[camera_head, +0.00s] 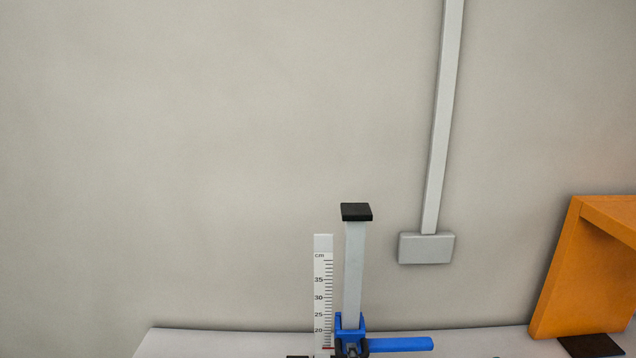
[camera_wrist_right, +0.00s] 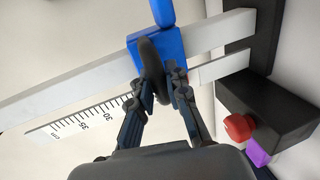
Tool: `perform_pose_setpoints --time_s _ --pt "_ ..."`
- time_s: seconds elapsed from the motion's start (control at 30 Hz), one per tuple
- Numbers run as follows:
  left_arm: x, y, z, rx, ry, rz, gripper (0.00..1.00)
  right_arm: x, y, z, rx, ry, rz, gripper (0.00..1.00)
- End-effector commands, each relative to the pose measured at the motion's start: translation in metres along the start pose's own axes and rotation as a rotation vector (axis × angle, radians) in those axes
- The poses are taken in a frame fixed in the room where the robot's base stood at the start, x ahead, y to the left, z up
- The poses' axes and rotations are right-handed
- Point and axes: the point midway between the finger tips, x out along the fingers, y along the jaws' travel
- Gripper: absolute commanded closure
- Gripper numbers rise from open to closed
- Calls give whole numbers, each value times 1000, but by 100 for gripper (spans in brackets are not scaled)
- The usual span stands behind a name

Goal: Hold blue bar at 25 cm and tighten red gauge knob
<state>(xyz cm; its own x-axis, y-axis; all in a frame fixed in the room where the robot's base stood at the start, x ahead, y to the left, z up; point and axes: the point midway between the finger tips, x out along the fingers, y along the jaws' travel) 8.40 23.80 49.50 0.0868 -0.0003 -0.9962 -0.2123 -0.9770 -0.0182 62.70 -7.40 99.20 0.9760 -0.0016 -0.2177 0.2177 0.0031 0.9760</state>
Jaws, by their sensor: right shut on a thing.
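A blue slider (camera_head: 340,322) with a blue bar (camera_head: 400,344) extending right sits low on an upright grey post. In the head view, the bar is below the 20 mark of the white ruler (camera_head: 323,275), near a red line. In the right wrist view, my right gripper (camera_wrist_right: 163,82) is shut on a black rounded knob (camera_wrist_right: 148,57) on the blue slider (camera_wrist_right: 172,45). It shows only as a small dark part at the bottom of the head view (camera_head: 351,350). A red knob (camera_wrist_right: 238,127) sits on the black base. My left gripper is not in view.
A purple knob (camera_wrist_right: 257,154) is beside the red one on the black base (camera_wrist_right: 275,110). The post has a black cap (camera_head: 356,212). An orange open box (camera_head: 556,275) stands at the right on the pale table (camera_head: 220,344). The table left of the tower is clear.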

Motion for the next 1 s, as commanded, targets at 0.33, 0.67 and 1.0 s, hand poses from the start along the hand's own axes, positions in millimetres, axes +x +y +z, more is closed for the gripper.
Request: perform_pose_setpoints --time_s 0.33,0.67,1.0 --pt "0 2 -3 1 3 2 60 -6 35 0 0 1 15 100" --pt "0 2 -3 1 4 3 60 -9 48 0 0 3 13 100" --pt "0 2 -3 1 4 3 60 -10 54 0 1 3 16 100"
